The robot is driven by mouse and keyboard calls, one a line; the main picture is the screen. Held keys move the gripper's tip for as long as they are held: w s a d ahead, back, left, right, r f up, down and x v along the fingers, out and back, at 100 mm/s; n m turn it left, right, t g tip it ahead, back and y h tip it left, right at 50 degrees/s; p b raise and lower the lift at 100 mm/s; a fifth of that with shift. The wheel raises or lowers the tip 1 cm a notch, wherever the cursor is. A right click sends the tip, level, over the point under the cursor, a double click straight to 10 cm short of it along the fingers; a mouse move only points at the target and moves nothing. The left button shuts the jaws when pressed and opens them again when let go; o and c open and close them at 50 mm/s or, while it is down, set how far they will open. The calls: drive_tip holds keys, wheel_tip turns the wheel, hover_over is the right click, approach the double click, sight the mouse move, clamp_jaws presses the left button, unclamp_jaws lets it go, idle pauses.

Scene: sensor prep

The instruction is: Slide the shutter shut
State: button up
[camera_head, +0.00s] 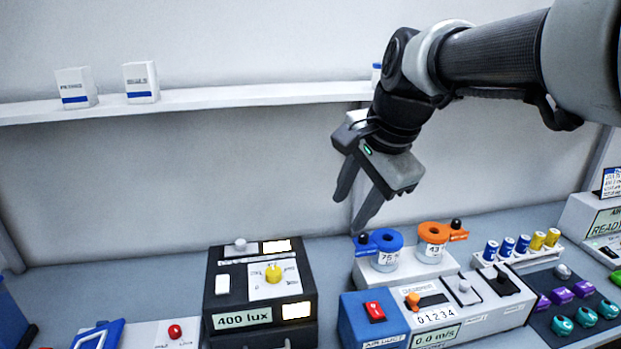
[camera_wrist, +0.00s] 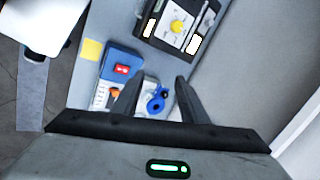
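The black light box (camera_head: 262,318) stands on the bench at the centre left, its display reading 400 lux. On its top is a dark sliding plate with a grey knob (camera_head: 240,244), which looks like the shutter. The knob is left of a bright lit window (camera_head: 276,246), which shows uncovered. A yellow dial (camera_head: 273,273) is in front of them. My gripper (camera_head: 349,214) is open and empty, in the air right of and above the box. In the wrist view, my gripper (camera_wrist: 157,82) has its fingers apart, and the box (camera_wrist: 167,43) is beyond them.
Right of the light box are a blue box with a red switch (camera_head: 374,311), blue-lidded (camera_head: 387,238) and orange-lidded (camera_head: 433,233) pots, and a meter panel with sliders (camera_head: 464,288). A shelf (camera_head: 200,100) runs along the wall behind. The air above the light box is clear.

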drive_tip(key=w+a+f+m+g, duration=0.1)
drive_tip(key=w+a+f+m, duration=0.1)
drive_tip(key=w+a+m, duration=0.65)
drive_tip(key=m+g+y, duration=0.1)
drive_tip(key=m, duration=0.3)
approach(240, 242)
drive_tip(key=x, duration=0.8)
drive_tip(key=shift+f, duration=0.15)
drive_tip(key=shift+c, duration=0.4)
